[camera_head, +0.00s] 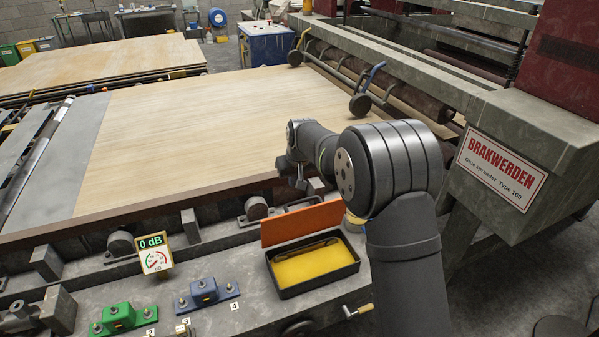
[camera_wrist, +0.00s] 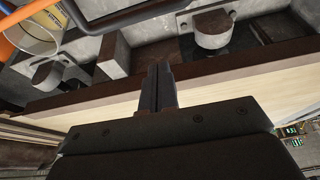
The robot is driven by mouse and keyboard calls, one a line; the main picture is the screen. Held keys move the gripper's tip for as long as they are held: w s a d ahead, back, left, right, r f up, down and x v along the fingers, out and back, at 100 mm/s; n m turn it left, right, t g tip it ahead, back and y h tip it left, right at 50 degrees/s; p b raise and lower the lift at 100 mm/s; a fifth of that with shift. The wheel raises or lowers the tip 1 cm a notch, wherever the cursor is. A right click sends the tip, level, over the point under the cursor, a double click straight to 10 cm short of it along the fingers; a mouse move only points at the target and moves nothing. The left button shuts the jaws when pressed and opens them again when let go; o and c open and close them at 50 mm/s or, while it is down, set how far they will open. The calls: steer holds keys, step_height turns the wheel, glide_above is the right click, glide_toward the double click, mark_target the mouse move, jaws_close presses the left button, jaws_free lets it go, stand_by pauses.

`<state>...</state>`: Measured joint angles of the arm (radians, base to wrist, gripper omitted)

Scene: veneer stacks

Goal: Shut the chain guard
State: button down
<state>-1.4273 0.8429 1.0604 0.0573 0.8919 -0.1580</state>
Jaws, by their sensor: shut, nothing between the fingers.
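The chain guard seems to be the black box (camera_head: 318,287) with an orange lid (camera_head: 302,222) at the front of the machine. The lid stands raised along the box's far edge, and the yellow inside (camera_head: 312,265) shows. My gripper (camera_head: 300,182) is behind the lid, above the machine's edge, partly hidden by my arm. In the wrist view my gripper (camera_wrist: 158,70) has its fingers together with nothing between them. An orange strip (camera_wrist: 38,8) shows at that view's top left; I cannot tell surely that it is the lid. The fingers look apart from it.
A gauge (camera_head: 154,256) reading 0 dB, a green block (camera_head: 118,318) and a blue block (camera_head: 206,292) are left of the box. A round cup (camera_wrist: 28,38) lies near the orange strip. Wide veneer sheets (camera_head: 190,125) lie behind. The glue spreader (camera_head: 530,130) stands at right.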

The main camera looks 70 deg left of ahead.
mark_target(302, 217)
steer(key=shift+d+f, duration=1.4)
steer(key=shift+f, duration=0.2)
steer(key=shift+d, duration=0.15)
